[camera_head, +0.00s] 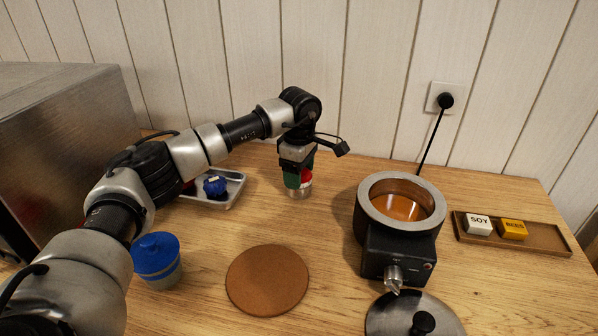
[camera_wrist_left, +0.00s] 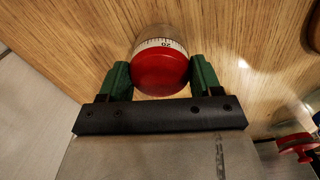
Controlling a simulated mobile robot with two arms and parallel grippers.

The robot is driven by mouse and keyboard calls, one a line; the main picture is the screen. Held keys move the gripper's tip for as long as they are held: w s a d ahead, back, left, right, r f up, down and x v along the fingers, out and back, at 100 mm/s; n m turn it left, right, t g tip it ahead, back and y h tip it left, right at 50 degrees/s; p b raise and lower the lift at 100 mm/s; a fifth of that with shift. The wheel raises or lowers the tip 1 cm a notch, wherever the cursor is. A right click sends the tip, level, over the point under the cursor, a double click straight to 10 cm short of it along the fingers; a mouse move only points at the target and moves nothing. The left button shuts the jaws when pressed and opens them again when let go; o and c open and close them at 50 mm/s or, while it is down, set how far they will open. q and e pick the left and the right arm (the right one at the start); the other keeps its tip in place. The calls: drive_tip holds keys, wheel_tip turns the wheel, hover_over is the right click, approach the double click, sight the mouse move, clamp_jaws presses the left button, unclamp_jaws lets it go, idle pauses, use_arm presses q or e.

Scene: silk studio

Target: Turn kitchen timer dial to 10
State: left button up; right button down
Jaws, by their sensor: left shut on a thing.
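The kitchen timer (camera_head: 306,177) stands on the wooden table near the back wall, with a red top and a pale lower part. In the left wrist view the timer (camera_wrist_left: 161,72) shows its round red top and a white scale band, on which "20" can be read. My left gripper (camera_head: 298,181) reaches down over it from above. Its green fingers (camera_wrist_left: 160,78) are shut on the sides of the red dial. The fingers partly hide the timer in the head view. My right gripper is not in view.
A metal tray (camera_head: 236,190) with a blue item lies left of the timer. A blue-lidded jar (camera_head: 156,257), a cork mat (camera_head: 267,280), a melting pot (camera_head: 398,245) and its lid (camera_head: 385,318) stand nearer. A wooden tray (camera_head: 550,242) holds SOY and BEES blocks at right.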

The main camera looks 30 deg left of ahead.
use_arm(q)
drive_tip(key=o, duration=0.9)
drive_tip(key=shift+o, duration=0.2)
wheel_tip(320, 180, up, 11)
drive_tip(key=shift+b, duration=0.4)
